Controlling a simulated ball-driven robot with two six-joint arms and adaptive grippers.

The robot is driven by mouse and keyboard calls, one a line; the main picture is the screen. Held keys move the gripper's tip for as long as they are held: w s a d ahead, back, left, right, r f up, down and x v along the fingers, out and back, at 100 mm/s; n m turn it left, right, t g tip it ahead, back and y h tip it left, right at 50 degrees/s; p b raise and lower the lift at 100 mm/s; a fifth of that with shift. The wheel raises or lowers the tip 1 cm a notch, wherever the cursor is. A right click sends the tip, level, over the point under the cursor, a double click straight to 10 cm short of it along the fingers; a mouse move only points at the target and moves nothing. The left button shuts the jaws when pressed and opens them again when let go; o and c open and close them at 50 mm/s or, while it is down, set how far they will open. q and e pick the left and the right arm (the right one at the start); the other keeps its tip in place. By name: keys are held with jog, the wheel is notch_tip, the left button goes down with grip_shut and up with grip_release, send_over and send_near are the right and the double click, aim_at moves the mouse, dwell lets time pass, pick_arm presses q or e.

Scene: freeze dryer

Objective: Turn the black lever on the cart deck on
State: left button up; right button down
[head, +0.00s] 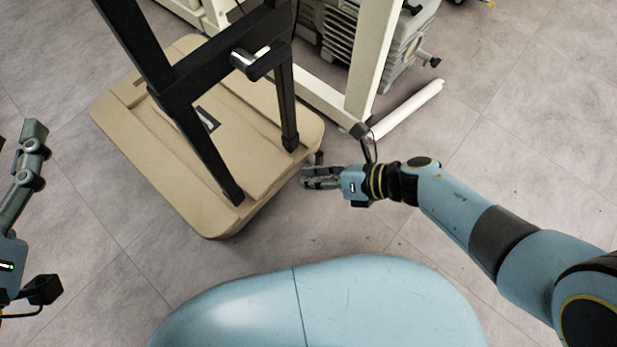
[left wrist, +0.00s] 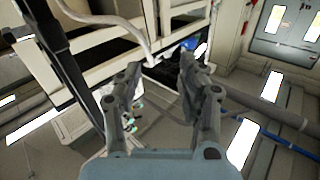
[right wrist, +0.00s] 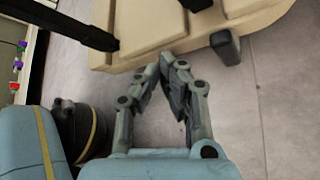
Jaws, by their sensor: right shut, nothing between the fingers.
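The beige cart deck (head: 140,135) stands left of centre in the head view, and its edge (right wrist: 140,48) shows in the right wrist view. A short dark piece (right wrist: 226,46) sits at the deck's edge in the right wrist view; I cannot tell whether it is the black lever. A small dark part (head: 313,160) shows at the deck's right corner in the head view. My right gripper (head: 308,177) is shut and empty, just beside that corner. My left gripper (head: 33,140) is at the far left, away from the deck, with fingers (left wrist: 160,70) open and empty.
A black upright frame (head: 180,95) with a silver-ended handle (head: 250,60) rises from the deck. A cream stand leg (head: 375,60) and a grey ribbed machine (head: 335,40) stand behind. Grey floor (head: 480,130) is clear at the right.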

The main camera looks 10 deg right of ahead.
pick_arm(q)
jog(key=s+f+g, duration=0.3)
jog(key=f, duration=0.3)
jog(key=shift+s+a+n+y+p, duration=0.3)
jog(key=shift+s+a+y+p, duration=0.05)
jog(key=shift+a+y+p, duration=0.1)
pick_arm(e)
jog(key=s+d, duration=0.2)
jog(key=d, duration=0.7)
jog(key=shift+s+d, duration=0.3)
jog(key=shift+s, duration=0.1)
